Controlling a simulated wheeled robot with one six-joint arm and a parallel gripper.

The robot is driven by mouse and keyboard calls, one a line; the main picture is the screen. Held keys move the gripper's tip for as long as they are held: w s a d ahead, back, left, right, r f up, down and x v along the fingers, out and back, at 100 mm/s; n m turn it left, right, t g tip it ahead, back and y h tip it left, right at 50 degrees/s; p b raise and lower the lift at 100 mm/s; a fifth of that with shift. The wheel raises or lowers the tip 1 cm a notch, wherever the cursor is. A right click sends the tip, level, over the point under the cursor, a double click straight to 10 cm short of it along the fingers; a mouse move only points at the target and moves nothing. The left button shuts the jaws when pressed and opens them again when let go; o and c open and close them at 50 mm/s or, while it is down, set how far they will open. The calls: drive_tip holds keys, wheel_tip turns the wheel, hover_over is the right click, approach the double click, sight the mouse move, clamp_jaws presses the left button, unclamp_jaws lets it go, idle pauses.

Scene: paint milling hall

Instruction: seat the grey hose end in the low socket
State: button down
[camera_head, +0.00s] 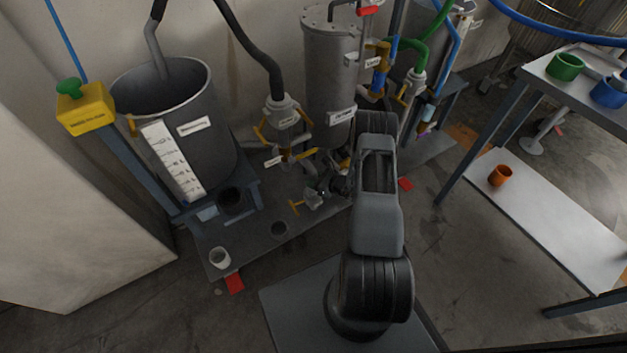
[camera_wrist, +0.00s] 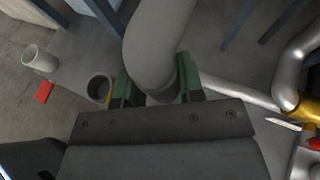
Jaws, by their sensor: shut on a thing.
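My gripper (camera_wrist: 158,88) has green-tipped fingers on both sides of a thick grey hose end (camera_wrist: 160,40) and is shut on it. The hose runs up and away in the wrist view, and its lower tip is hidden behind my gripper. A dark round socket (camera_wrist: 98,88), which I take for the low socket, opens upward on the grey platform just left of my left finger. It also shows in the head view (camera_head: 279,228). The hose end is beside this socket in the picture; I cannot tell its height above it. In the head view my arm hides most of the gripper area.
A white cup (camera_head: 219,258) and a red tag (camera_head: 234,283) are at the platform's front left. A grey tank (camera_head: 205,155) stands behind. Valves with yellow handles (camera_head: 296,207) and pipes crowd the back. An orange cup (camera_head: 500,176) sits on the shelf at right.

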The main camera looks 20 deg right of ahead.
drive_tip(key=shift+f+b, duration=1)
drive_tip(key=shift+f, duration=0.2)
drive_tip(key=shift+f+b, duration=0.9)
drive_tip(key=shift+f, duration=0.05)
drive_tip(key=c, duration=0.7)
unclamp_jaws()
drive_tip(key=shift+o, duration=0.2)
drive_tip(key=shift+f, duration=0.1)
drive_tip(key=p+v, duration=0.4)
drive_tip(key=v, duration=1)
drive_tip(key=shift+p, duration=0.35)
drive_tip(key=shift+w, duration=0.1)
